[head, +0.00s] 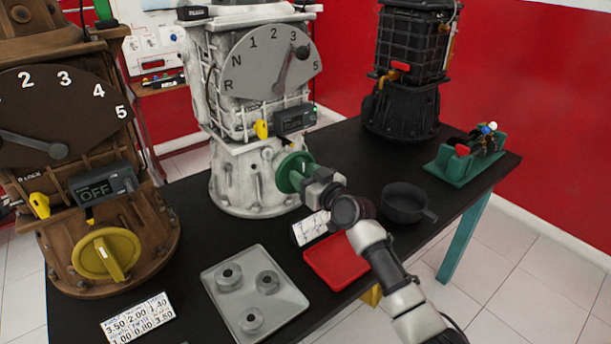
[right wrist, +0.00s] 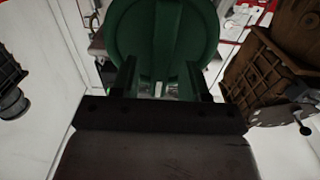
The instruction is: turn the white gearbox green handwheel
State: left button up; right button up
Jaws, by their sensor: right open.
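The white gearbox (head: 236,180) stands upright on the black table, with a numbered dial on its upper front. Its green handwheel (head: 287,172) sits low on the right side of its front. My right gripper (head: 306,182) is right at the handwheel and hides part of it. In the right wrist view the handwheel (right wrist: 163,40) fills the top middle, with a raised bar across its face. The open fingers of my right gripper (right wrist: 161,80) stand on either side of that bar; I cannot tell whether they touch it. My left gripper is not in view.
A brown gearbox with a yellow handwheel (head: 104,257) stands at the left. A grey tray (head: 290,312), a red tray (head: 337,262) and a black pan (head: 404,201) lie near my right arm. A black gearbox (head: 402,112) and a green holder (head: 458,170) are at the back right.

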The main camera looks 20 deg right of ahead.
jog(key=shift+c, duration=0.3)
grip_shut()
jog(key=shift+m, duration=0.3)
jog(key=m+p, duration=0.1)
jog(key=m, duration=0.5)
jog(key=d+f+m+p, duration=0.1)
jog(key=m, duration=0.6)
jog(key=f+m+p, duration=0.1)
jog(key=m, duration=0.6)
jog(key=shift+w+d, duration=0.2)
jog(key=shift+w, duration=0.05)
dwell(0.3)
jog(key=shift+o, duration=0.3)
grip_release()
